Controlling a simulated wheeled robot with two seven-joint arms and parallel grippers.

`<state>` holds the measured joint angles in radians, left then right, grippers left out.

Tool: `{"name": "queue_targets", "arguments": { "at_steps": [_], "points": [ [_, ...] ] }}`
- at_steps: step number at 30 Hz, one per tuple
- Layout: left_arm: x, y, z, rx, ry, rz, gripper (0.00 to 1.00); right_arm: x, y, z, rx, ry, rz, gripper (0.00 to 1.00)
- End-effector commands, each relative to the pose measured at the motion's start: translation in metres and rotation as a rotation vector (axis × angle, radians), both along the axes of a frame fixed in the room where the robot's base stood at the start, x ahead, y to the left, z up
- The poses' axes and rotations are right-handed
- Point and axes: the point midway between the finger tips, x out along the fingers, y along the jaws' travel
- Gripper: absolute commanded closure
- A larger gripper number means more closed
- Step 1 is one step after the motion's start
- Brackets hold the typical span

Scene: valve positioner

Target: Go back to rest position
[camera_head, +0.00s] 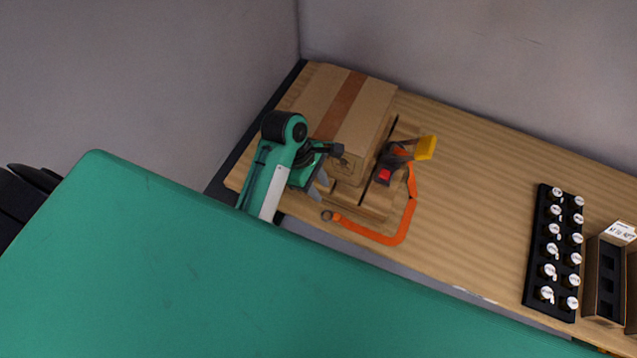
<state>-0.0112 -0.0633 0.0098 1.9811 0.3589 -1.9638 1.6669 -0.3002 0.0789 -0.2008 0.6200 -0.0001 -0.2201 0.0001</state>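My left gripper (321,186) is at the end of the green and black arm, over the left end of the wooden table (470,165). Its grey fingertips look apart with nothing between them. It is close to the front-left of a brown cardboard box (368,112) with a darker tape stripe. From this angle I cannot tell whether it touches the box. My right gripper is not in view. A large green part of my own body hides the lower part of the view.
Beside the box lies a dark device with a yellow part (426,148) and a red part. An orange strap-like piece (405,222) curves in front. The table's middle is clear. Walls stand behind.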

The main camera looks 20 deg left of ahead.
Motion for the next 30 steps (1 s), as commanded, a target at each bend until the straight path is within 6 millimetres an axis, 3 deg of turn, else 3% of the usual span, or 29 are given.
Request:
{"name": "queue_targets", "arguments": {
  "at_steps": [10, 14, 23, 30],
  "points": [
    [-0.001, 0.001, -0.001, 0.003, -0.004, -0.008, 0.69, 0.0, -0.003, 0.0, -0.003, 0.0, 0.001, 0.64],
    [-0.012, 0.006, -0.005, 0.03, -0.054, -0.085, 0.69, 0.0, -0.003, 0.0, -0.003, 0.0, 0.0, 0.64],
    [-0.07, 0.036, -0.013, 0.214, -0.319, -0.612, 0.69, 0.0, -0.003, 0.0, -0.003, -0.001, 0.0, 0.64],
    [-0.112, 0.053, -0.002, 0.369, -0.479, -1.088, 0.69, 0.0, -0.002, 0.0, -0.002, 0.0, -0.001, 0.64]
  ]
}}
